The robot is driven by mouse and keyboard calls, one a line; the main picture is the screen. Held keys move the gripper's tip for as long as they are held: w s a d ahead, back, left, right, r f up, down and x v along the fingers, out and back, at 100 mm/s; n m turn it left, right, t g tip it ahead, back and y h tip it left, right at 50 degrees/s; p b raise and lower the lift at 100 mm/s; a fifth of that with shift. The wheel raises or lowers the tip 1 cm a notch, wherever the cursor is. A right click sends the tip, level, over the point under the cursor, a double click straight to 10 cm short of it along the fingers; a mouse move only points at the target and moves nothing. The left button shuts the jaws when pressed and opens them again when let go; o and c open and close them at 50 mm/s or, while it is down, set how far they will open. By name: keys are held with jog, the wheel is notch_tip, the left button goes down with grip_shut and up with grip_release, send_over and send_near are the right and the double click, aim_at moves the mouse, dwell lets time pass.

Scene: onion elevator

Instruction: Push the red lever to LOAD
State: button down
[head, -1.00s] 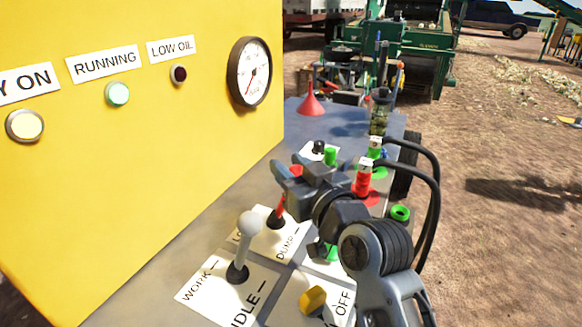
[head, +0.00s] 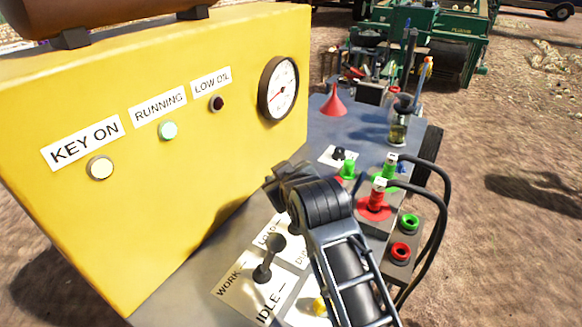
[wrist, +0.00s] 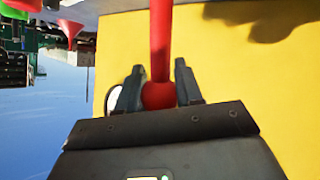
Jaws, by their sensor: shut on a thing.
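The red lever (wrist: 160,45) shows in the wrist view as a red rod with a round knob, between the two fingers. My gripper (wrist: 159,70) is shut on the red lever near its knob. In the head view my gripper (head: 278,180) is close to the yellow panel, and my arm hides the lever. The LOAD label (head: 266,233) lies on the grey console beside my arm. The DUMP label (head: 300,256) is partly covered by the arm.
The yellow panel (head: 120,215) with lamps and a gauge (head: 278,88) stands close behind my gripper. A dark-looking lever (head: 268,258) stands at WORK/IDLE. A red funnel (head: 334,100), hose couplings (head: 377,195) and black hoses (head: 440,200) are to the right.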

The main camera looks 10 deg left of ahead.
jog(key=shift+w+a+f, duration=0.25)
jog(key=shift+a+f, duration=0.1)
jog(key=shift+a, duration=0.3)
jog(key=c, duration=0.8)
grip_release()
jog(key=shift+o, duration=0.2)
jog(key=v, duration=0.7)
jog(key=shift+s+d+r, duration=0.15)
jog(key=shift+s, duration=0.15)
